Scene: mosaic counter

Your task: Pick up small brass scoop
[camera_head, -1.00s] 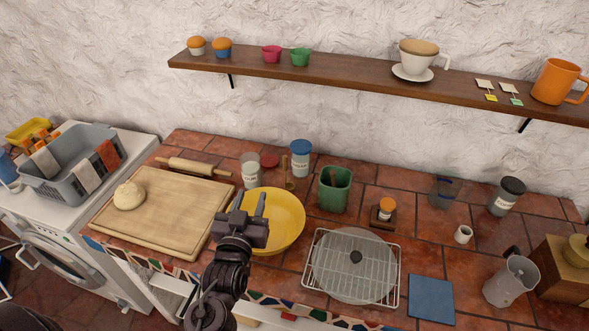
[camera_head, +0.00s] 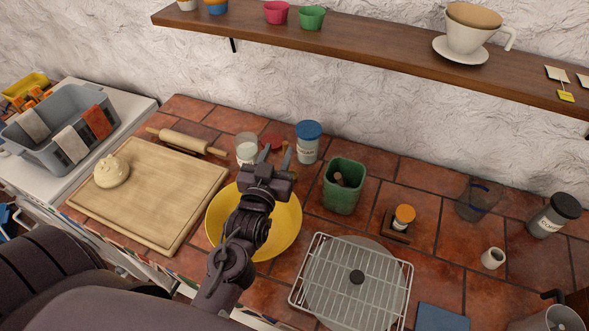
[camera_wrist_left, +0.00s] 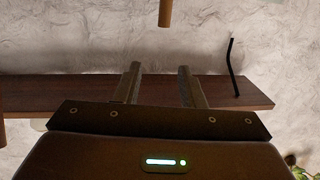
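A thin upright brown-gold thing (camera_head: 286,147), which looks like the brass scoop, stands between the milky jar and the blue-lidded jar. Its lower part is hidden behind my left gripper. My left gripper (camera_head: 274,158) is open and empty above the far rim of the yellow bowl, its fingers pointing toward the back wall. In the left wrist view the two fingers (camera_wrist_left: 161,85) stand apart with nothing between them. A brown rod end (camera_wrist_left: 165,12) shows at the top edge there, perhaps the scoop's handle. My right gripper is not in view.
The yellow bowl (camera_head: 282,228) lies under my left gripper. The milky jar (camera_head: 246,149), blue-lidded jar (camera_head: 308,146) and green canister (camera_head: 344,192) stand close by. A wire rack (camera_head: 312,270) is at front right. The wooden shelf (camera_head: 370,48) overhangs the back.

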